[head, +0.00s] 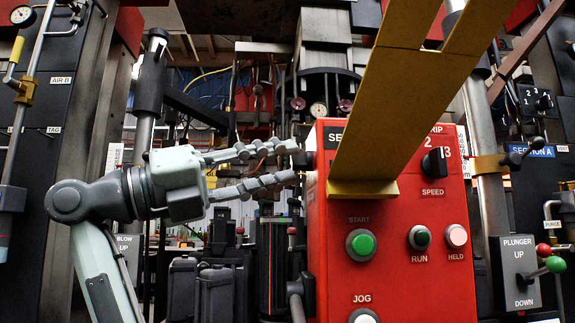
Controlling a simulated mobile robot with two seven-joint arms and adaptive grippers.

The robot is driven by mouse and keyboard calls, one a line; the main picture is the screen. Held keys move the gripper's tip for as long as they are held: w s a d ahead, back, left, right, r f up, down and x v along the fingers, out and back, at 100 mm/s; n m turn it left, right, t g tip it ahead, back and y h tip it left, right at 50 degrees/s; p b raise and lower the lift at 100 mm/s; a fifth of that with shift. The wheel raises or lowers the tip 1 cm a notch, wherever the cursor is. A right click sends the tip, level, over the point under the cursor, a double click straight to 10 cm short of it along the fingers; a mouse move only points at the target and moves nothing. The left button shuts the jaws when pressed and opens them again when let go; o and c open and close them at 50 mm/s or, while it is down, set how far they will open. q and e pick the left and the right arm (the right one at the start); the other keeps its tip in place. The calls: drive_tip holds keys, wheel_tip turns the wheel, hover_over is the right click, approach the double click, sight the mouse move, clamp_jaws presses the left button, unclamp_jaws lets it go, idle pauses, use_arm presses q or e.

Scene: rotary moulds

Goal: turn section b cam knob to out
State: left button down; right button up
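A red control box (385,260) stands right of centre. Its top label, starting "SE", is mostly covered by a yellow beam. A black rotary knob (436,161) above the word SPEED shows on its face. I cannot make out a knob marked as section B cam or an "out" mark.
The yellow beam (385,100) crosses in front of the box. The box carries a green start button (361,245), and run, held and jog buttons. A plunger lever panel (516,274) and SECTION A sign (531,151) are at right. Dark posts and pipes crowd the left.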

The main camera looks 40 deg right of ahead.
use_arm(q)
drive_tip(key=shift+s+r, duration=0.1)
drive_tip(key=shift+r, duration=0.05)
use_arm(e)
drive_tip(key=shift+x, duration=0.9)
clamp_jaws()
drive_tip(key=shift+m, duration=0.4)
use_arm(q)
drive_tip(key=w+f+g+y+p, duration=0.2)
drive_tip(key=f+g, duration=0.3)
drive_tip(key=f, duration=0.3)
drive_tip(key=shift+w+d+f+g+p, duration=0.3)
drive_tip(key=shift+w+g+p, duration=0.1)
drive_tip(key=shift+w+p, duration=0.3)
use_arm(e)
drive_tip(key=shift+w+d+m+g+y, duration=0.15)
drive_tip(key=shift+m+g+y, duration=1.25)
drive_tip(key=shift+m, duration=2.75)
drive_tip(key=shift+w+m+g+y, duration=0.15)
drive_tip(key=shift+m+g+y, duration=0.6)
drive_tip(key=shift+m+g, duration=2.3)
drive_tip(key=shift+w+d+m+g+y, duration=0.1)
drive_tip(key=shift+m+g+y, duration=0.75)
drive_tip(key=shift+m, duration=4.35)
